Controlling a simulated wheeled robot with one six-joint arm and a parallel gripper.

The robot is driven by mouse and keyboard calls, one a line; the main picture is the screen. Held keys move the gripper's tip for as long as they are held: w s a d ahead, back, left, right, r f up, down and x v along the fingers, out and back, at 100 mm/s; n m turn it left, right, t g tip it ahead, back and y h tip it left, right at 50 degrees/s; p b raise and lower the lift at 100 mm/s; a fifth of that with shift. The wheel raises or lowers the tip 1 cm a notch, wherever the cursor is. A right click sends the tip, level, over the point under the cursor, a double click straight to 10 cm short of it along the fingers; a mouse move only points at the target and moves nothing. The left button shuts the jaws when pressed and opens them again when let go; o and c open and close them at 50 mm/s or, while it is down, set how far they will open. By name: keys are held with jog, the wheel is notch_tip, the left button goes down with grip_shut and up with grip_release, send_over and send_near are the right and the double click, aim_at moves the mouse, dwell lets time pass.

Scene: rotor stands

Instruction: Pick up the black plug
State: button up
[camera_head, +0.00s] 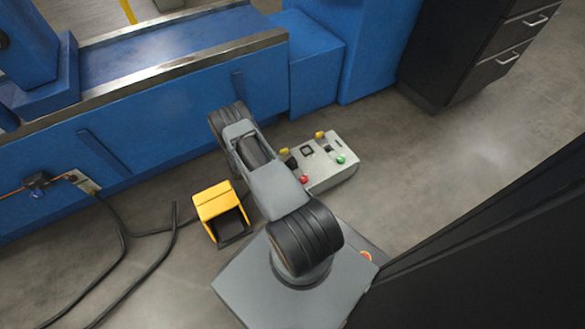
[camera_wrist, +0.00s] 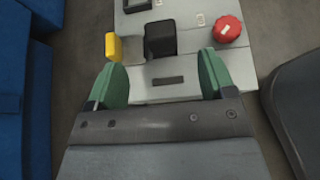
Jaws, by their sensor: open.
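The black plug (camera_wrist: 160,40) is a dark block standing on a light grey control box (camera_wrist: 185,60). It is between a yellow part and a red knob. It also shows in the head view as a small dark piece (camera_head: 291,163) at the near left of the box (camera_head: 336,170). My gripper (camera_wrist: 162,76) has two green fingers that are apart, with nothing between them. The fingertips are just short of the plug in the wrist view, one to each side. The height gap cannot be told. In the head view my arm hides the gripper.
A yellow part (camera_wrist: 113,46) stands close left of the plug, and a red knob (camera_wrist: 228,29) to its right. A yellow pedal housing (camera_head: 217,203) and black cables (camera_head: 125,245) are on the floor. A blue machine (camera_head: 150,110) stands behind. Dark drawers (camera_head: 480,50) stand at upper right.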

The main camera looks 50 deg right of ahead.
aim_at(292, 161)
jog(key=b+x, duration=0.1)
jog(key=x, duration=0.3)
jog(key=b+x, duration=0.2)
jog(key=x, duration=0.2)
jog(key=shift+d+f+b, duration=0.1)
jog(key=shift+f+b, duration=0.15)
jog(key=shift+b, duration=0.1)
jog(key=shift+d, duration=0.4)
jog(key=shift+c, duration=0.2)
jog(key=c, duration=1)
jog(key=shift+c, duration=0.2)
